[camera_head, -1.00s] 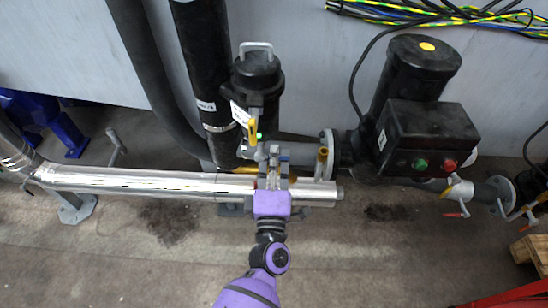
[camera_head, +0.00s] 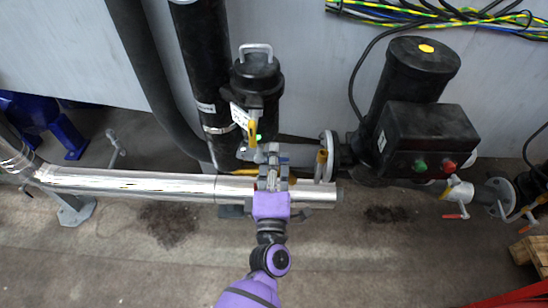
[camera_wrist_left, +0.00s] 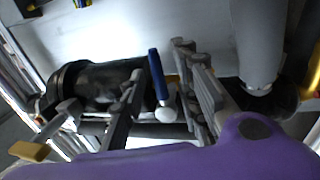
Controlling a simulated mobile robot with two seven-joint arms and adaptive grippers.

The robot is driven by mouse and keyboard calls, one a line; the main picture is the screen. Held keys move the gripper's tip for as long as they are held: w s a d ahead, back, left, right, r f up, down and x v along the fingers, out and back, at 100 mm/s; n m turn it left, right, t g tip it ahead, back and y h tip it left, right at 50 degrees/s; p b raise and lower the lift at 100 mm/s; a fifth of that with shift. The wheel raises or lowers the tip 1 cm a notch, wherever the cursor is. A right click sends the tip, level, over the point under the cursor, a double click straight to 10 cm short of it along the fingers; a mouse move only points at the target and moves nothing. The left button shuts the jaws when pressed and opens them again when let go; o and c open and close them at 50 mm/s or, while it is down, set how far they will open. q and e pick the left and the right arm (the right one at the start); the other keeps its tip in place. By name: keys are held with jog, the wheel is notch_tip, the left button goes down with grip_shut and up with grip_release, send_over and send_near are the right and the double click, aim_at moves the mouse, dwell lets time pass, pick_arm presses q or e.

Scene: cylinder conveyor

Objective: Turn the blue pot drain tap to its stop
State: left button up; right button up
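The blue pot drain tap shows in the left wrist view as a slim blue lever (camera_wrist_left: 158,75) with a round white end below it. My left gripper (camera_head: 272,160) reaches over the silver pipe below the black pot (camera_head: 258,80) in the head view. Its two fingers stand apart, one on each side of the blue lever in the wrist view. I see a gap at each side there, and I cannot tell if either finger touches it. In the head view the tap is mostly hidden by the gripper. My right gripper is not in view.
A shiny silver pipe (camera_head: 130,182) runs across under my left gripper. A yellow-handled valve (camera_head: 252,130) sits at the pot. A black motor with a switch box (camera_head: 425,138) stands to the right, beside a red-handled valve (camera_head: 457,195).

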pick_arm(q)
jog(key=s+f, duration=0.2)
jog(key=s, duration=0.9)
jog(key=shift+s+f, duration=0.2)
jog(key=shift+s, duration=0.2)
